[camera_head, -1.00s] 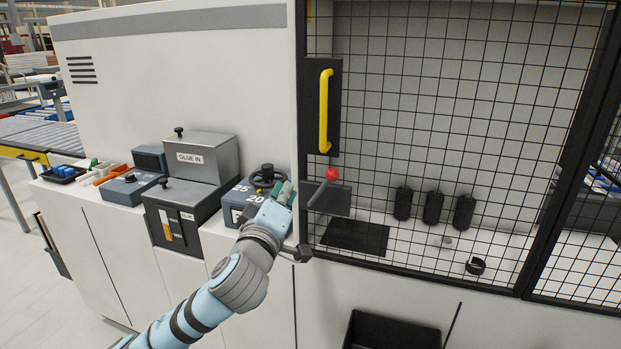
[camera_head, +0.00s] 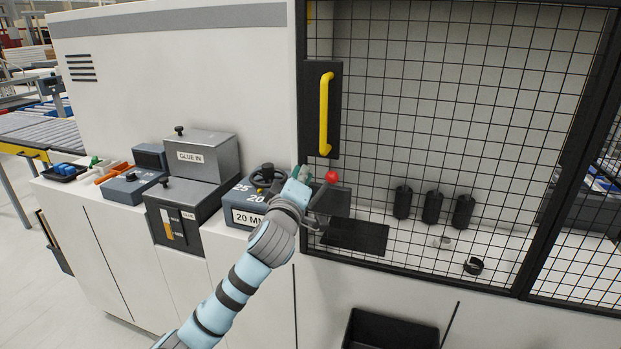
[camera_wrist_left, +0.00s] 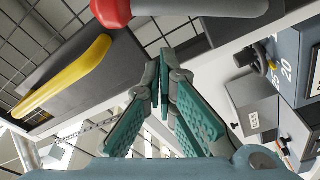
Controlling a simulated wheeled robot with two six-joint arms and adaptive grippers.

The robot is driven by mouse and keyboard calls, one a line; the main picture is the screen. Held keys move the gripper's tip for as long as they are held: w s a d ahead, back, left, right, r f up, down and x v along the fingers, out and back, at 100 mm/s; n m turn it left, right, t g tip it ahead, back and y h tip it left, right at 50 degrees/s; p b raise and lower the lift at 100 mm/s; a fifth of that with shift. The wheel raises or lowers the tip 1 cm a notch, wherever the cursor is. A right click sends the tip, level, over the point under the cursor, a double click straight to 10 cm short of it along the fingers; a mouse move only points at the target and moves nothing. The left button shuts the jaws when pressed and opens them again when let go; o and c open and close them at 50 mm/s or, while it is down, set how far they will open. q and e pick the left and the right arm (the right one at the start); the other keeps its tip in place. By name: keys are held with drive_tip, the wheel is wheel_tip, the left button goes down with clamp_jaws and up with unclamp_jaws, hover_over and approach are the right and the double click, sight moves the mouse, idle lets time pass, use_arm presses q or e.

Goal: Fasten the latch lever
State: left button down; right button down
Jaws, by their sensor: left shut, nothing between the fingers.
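The latch lever has a red knob (camera_head: 332,176) and sits on a dark plate (camera_head: 334,200) at the left edge of the mesh door, below the yellow handle. In the left wrist view the red knob (camera_wrist_left: 110,12) and its grey rod (camera_wrist_left: 205,7) cross the top, just beyond the fingers. My left gripper (camera_head: 304,174) is just left of the knob, with its green fingers together and empty; the fingers also show in the left wrist view (camera_wrist_left: 163,85). My forearm and wrist hide part of the lever in the head view. I cannot tell whether the fingers touch the lever. My right gripper is not in view.
The yellow handle (camera_head: 325,113) is upright on the mesh door (camera_head: 450,90). A dial box marked 20 MM (camera_head: 246,217) and a GLUE IN box (camera_head: 190,157) stand left of my gripper. Several black cylinders stand behind the mesh. A black bin (camera_head: 390,332) is below.

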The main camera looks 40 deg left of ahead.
use_arm(q)
drive_tip(key=shift+d+f, duration=0.25)
drive_tip(key=shift+d, duration=0.4)
drive_tip(key=shift+d+f, duration=0.25)
drive_tip(key=shift+d, duration=0.35)
drive_tip(key=shift+a+f, duration=0.1)
drive_tip(key=shift+d+m, duration=0.3)
drive_tip(key=shift+m, duration=0.1)
drive_tip(key=shift+w+d+m, duration=0.15)
drive_tip(key=shift+d+m, duration=0.05)
drive_tip(key=shift+m, duration=0.1)
drive_tip(key=d+f+m, duration=0.1)
drive_tip(key=m, duration=0.2)
drive_tip(key=w+d+f+m+t+h, duration=0.1)
drive_tip(key=d+f+m, duration=0.1)
drive_tip(key=m, duration=0.2)
drive_tip(key=w+d+f+m+b, duration=0.1)
drive_tip(key=d+f+m, duration=0.1)
drive_tip(key=m, duration=0.1)
drive_tip(key=shift+d+f+m+t, duration=0.1)
drive_tip(key=shift+d+m+t, duration=0.05)
drive_tip(key=shift+m+t, duration=0.2)
